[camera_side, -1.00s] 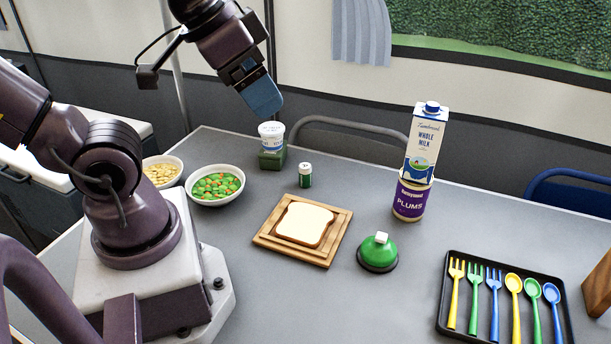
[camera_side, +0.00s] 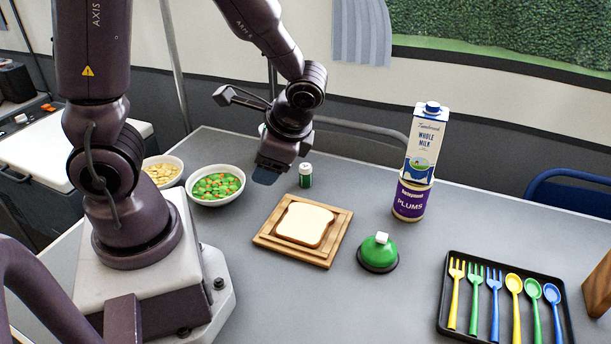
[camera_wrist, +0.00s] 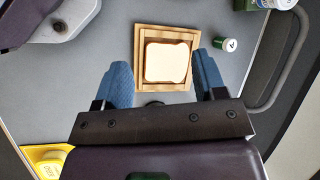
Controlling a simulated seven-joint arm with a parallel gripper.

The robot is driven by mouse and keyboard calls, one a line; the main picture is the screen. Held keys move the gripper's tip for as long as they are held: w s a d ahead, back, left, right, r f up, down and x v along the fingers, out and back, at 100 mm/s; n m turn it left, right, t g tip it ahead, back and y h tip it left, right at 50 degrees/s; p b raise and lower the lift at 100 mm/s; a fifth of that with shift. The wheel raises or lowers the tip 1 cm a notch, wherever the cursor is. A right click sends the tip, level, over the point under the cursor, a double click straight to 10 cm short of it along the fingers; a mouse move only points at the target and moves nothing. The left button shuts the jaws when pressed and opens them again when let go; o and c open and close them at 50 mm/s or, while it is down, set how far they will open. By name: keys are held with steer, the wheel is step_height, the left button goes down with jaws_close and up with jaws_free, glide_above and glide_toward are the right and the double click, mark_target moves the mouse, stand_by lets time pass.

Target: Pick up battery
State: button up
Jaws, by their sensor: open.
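The battery (camera_side: 305,177), a small green cylinder with a white top, stands upright on the grey table behind the bread board. It also shows in the wrist view (camera_wrist: 230,45), to the right of my right finger. My gripper (camera_side: 266,176) is above the table, to the left of the battery in the side view, with blue fingertips pointing down. In the wrist view my gripper (camera_wrist: 163,68) has its two blue fingers spread apart with nothing held between them. The bread shows in the gap, below.
A wooden board (camera_side: 262,237) holds bread (camera_side: 304,223). A bowl of peas and carrots (camera_side: 217,201) is at left. A milk carton (camera_side: 421,150) stands on a plums can (camera_side: 410,200). A green bell-like object (camera_side: 378,253) and cutlery tray (camera_side: 442,306) are at right.

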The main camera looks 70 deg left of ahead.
mark_target(305, 166)
steer(key=w+a+f+m+y, duration=0.1)
steer(key=a+f+m+y, duration=0.1)
steer(key=f+m, duration=0.1)
steer(key=w+a+f+m+t+y, duration=0.1)
steer(key=a+f+m+y, duration=0.1)
steer(key=f+m+y, duration=0.1)
steer(key=w+a+f+m+t+y, duration=0.1)
steer(key=a+f+m+y, duration=0.1)
steer(key=f+m, duration=0.3)
steer(key=shift+w+a+y, duration=0.3)
steer(key=shift+w+a, duration=0.1)
steer(key=shift+a, duration=0.15)
steer(key=w+f+m+t, duration=0.1)
steer(key=w+m+t, duration=0.1)
steer(key=m, duration=0.1)
steer(key=w+f+m+t, duration=0.1)
steer(key=shift+w+a+f, duration=0.2)
steer(key=shift+a+f, duration=0.05)
steer(key=shift+f, duration=0.1)
steer(key=shift+w+d+r+m+t, duration=0.1)
steer(key=shift+w+d+m+t, duration=0.1)
steer(key=shift+w+m+t, duration=0.9)
steer(key=shift+w+a, duration=0.25)
steer(key=shift+w, duration=0.1)
steer(key=x, duration=0.6)
steer(key=shift+a+f, duration=0.25)
steer(key=shift+a, duration=0.05)
steer(key=shift+x, duration=2.8)
steer(key=shift+w+r, duration=0.15)
steer(key=shift+w, duration=0.05)
